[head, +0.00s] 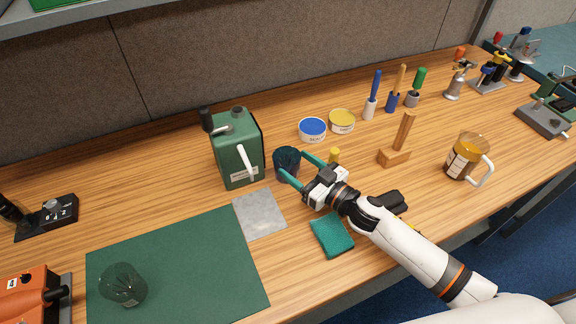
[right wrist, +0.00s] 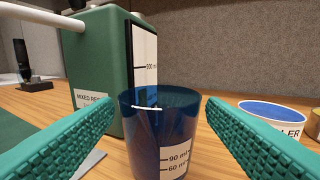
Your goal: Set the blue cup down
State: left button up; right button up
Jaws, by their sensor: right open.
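The blue cup (head: 286,170) stands upright on the wooden table, just right of the green canister (head: 238,150). In the right wrist view the translucent blue cup (right wrist: 160,135) shows a label with marks at 90 and 60 ml. My right gripper (head: 296,168) is open, with its teal fingers on either side of the cup. In the right wrist view there are gaps between the fingers and the cup, so it is not gripped. My left gripper does not show.
A blue-lidded tin (head: 312,129) and a yellow-lidded tin (head: 342,121) stand behind the cup. A teal sponge (head: 332,236) lies near the front edge.

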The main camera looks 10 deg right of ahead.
aim_at(278, 152)
jog(key=x, duration=0.4)
jog(key=shift+w+a+p, duration=0.15)
jog(key=shift+w+p, duration=0.05)
jog(key=shift+p, duration=0.2)
jog(key=c, duration=0.8)
jog(key=shift+o, duration=0.2)
